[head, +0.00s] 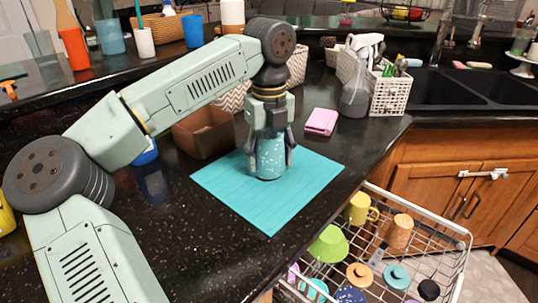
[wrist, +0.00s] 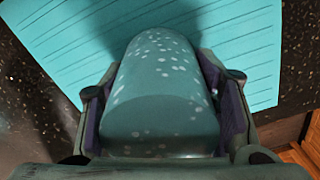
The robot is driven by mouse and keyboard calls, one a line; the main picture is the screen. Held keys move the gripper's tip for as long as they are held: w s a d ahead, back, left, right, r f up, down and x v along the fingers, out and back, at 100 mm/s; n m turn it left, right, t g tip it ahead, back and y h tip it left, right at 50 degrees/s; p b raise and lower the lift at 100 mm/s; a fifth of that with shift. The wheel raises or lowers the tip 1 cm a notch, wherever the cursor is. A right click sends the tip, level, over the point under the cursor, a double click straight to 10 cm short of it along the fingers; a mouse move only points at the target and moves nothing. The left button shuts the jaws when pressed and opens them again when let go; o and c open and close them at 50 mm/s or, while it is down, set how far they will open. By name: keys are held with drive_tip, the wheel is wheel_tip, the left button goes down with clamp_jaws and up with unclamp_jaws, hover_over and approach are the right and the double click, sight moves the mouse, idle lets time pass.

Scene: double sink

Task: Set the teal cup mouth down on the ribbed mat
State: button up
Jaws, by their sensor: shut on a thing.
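The teal cup (head: 269,158) with pale speckles is between the fingers of my gripper (head: 270,160), over the middle of the ribbed mat (head: 222,185). My gripper points down and is shut on the cup's sides. In the wrist view the cup (wrist: 160,85) fills the space between the two finger pads, with its smooth rounded side toward the camera. The turquoise mat (wrist: 65,30) with its ribs lies beyond it. The cup's lower end is at or just above the mat; I cannot tell if they touch. The cup's mouth is hidden.
A brown box (head: 203,132) stands behind the mat on the left. A folded pink cloth (head: 321,121) and a white basket (head: 390,92) are behind on the right. A pulled-out dish rack (head: 455,235) with several cups is below the counter's edge. The mat around the cup is clear.

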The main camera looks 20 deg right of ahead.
drive_tip(key=o, duration=1.2)
wheel_tip(320, 180, up, 12)
drive_tip(key=shift+r, duration=0.1)
drive_tip(key=shift+s, duration=0.1)
